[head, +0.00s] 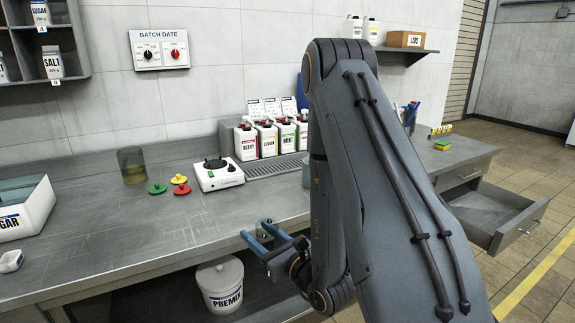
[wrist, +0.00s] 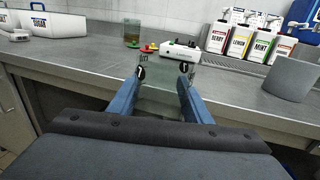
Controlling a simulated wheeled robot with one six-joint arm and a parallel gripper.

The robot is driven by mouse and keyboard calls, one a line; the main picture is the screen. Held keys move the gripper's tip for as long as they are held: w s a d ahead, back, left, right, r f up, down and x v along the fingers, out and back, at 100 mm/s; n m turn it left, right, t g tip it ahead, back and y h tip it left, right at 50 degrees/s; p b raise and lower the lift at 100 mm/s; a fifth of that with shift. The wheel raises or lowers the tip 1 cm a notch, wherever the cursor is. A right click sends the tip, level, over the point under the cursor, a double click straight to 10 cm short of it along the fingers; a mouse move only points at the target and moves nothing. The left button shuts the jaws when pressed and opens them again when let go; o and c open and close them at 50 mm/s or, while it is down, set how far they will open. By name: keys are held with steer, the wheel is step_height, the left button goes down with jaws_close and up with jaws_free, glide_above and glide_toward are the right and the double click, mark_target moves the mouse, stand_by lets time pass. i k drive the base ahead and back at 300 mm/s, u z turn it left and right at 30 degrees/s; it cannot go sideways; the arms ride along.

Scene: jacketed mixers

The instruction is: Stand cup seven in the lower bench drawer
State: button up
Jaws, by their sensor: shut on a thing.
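My gripper (head: 266,238) is at the bench's front edge in the head view, with its blue fingers pointing toward the bench. In the wrist view my gripper (wrist: 164,72) is shut on a clear, see-through cup (wrist: 164,98), held between the fingertips. In the head view the cup is too faint to make out well. An open drawer (head: 497,213) juts from the right part of the bench, below a closed drawer front (head: 465,172). The open drawer's visible floor looks empty.
A tinted beaker (head: 132,166), coloured lids (head: 179,185), a white device (head: 218,175) and syrup bottles (head: 268,138) stand on the bench. A grey cylinder (wrist: 290,79) is at right in the wrist view. A PREMIX bucket (head: 220,284) stands under the bench. Open floor lies at right.

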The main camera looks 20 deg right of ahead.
mark_target(476, 203)
steer(key=z, duration=2.95)
steer(key=i, duration=5.2)
steer(key=u, duration=1.95)
